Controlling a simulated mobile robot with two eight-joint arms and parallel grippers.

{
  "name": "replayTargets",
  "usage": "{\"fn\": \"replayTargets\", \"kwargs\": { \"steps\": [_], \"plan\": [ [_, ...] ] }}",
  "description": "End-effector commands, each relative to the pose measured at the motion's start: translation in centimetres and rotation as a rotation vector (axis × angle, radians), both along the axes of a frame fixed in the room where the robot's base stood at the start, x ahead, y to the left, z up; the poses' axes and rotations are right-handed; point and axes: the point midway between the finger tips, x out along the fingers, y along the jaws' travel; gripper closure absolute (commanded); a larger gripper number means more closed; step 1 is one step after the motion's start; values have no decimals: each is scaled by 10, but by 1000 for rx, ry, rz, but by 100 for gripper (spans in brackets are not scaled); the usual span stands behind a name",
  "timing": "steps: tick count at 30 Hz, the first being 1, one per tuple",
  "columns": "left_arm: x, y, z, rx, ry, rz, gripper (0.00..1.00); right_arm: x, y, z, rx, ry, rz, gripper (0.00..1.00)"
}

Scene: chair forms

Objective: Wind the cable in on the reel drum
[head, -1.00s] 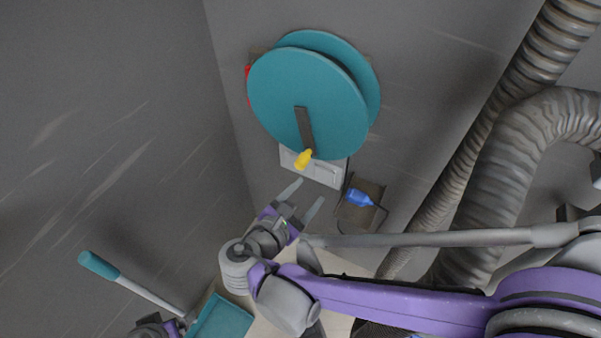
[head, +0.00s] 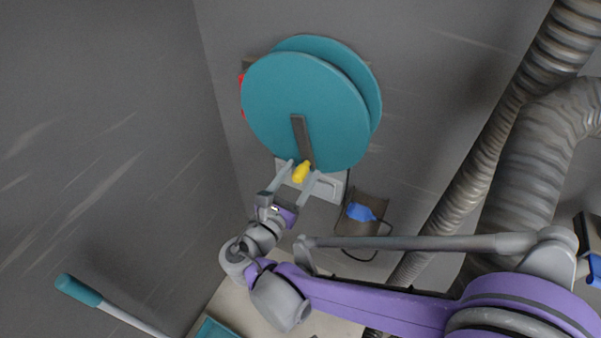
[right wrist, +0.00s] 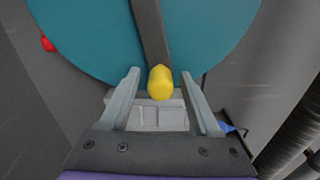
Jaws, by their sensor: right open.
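The teal reel drum (head: 300,105) is mounted at the wall, its two discs facing me. A dark crank arm (head: 299,135) runs down its front disc to a yellow crank handle (head: 301,172) near the lower rim. My right gripper (head: 301,168) is open, with its fingers on either side of the yellow handle. In the right wrist view the handle (right wrist: 160,83) sits between the open fingertips, with a gap on both sides. A dark cable (head: 362,256) hangs from a blue plug (head: 360,212) at the right. Any cable on the drum is hidden. My left gripper is not in view.
A pale switch plate (head: 322,187) is on the wall behind the handle. A red part (head: 241,82) shows at the drum's left edge. Ribbed grey hoses (head: 530,150) run along the right. A teal-handled tool (head: 80,290) is at lower left.

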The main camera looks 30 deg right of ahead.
Motion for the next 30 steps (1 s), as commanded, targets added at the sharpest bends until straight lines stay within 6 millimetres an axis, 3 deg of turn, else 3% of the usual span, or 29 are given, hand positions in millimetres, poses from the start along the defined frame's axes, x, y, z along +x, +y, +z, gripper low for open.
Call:
{"fn": "replayTargets", "kwargs": {
  "steps": [11,21,30],
  "plan": [
    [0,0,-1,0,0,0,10,4,-5,0,1,-1,0,37],
    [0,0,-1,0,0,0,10,4,-5,0,1,-1,0,98],
    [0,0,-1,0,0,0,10,4,-5,0,1,0,0,100]
  ]
}}
